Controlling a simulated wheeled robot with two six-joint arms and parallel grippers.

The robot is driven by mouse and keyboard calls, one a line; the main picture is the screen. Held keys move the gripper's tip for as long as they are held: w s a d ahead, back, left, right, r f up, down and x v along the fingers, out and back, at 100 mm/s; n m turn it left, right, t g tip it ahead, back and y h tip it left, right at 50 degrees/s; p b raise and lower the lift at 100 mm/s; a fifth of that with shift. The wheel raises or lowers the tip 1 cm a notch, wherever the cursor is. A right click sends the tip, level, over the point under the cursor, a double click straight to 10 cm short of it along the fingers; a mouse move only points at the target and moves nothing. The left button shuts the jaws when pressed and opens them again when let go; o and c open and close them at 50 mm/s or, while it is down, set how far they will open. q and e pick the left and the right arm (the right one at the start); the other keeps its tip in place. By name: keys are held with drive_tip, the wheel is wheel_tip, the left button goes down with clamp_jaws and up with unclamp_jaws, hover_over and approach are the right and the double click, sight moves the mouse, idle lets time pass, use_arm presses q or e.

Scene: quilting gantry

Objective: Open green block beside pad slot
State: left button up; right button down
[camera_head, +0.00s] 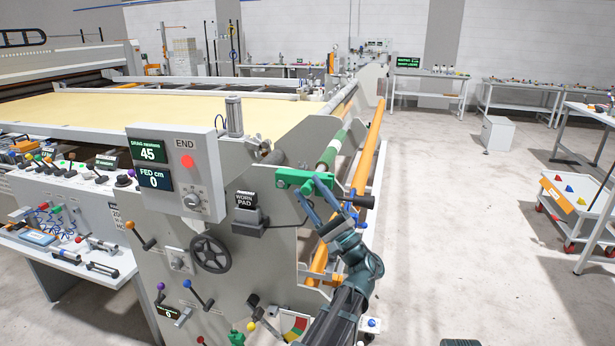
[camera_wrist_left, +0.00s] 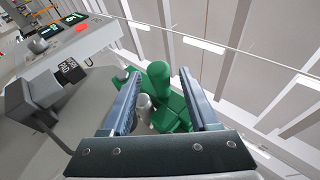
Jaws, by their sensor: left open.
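The green block (camera_head: 292,177) sits at the end of the roller on the gantry's side plate. My left gripper (camera_head: 308,188) is open, with its fingertips at the block. In the left wrist view the green block (camera_wrist_left: 159,98) and its rounded green knob lie between the two open fingers; I cannot tell whether they touch. A small grey post (camera_wrist_left: 145,108) stands beside the block there. A grey holder labelled WORN PAD (camera_head: 246,215) is left of the block. I cannot make out the slot itself.
A control box with displays (camera_head: 176,170) and a black handwheel (camera_head: 210,253) stand out left of the block. An orange bar (camera_head: 368,150) runs along the gantry's right side. The floor (camera_head: 450,220) to the right is clear up to a cart (camera_head: 572,198).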

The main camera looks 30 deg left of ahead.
use_arm(q)
drive_tip(key=shift+p+x, duration=0.3)
drive_tip(key=shift+x, duration=0.5)
clamp_jaws()
idle(1.0)
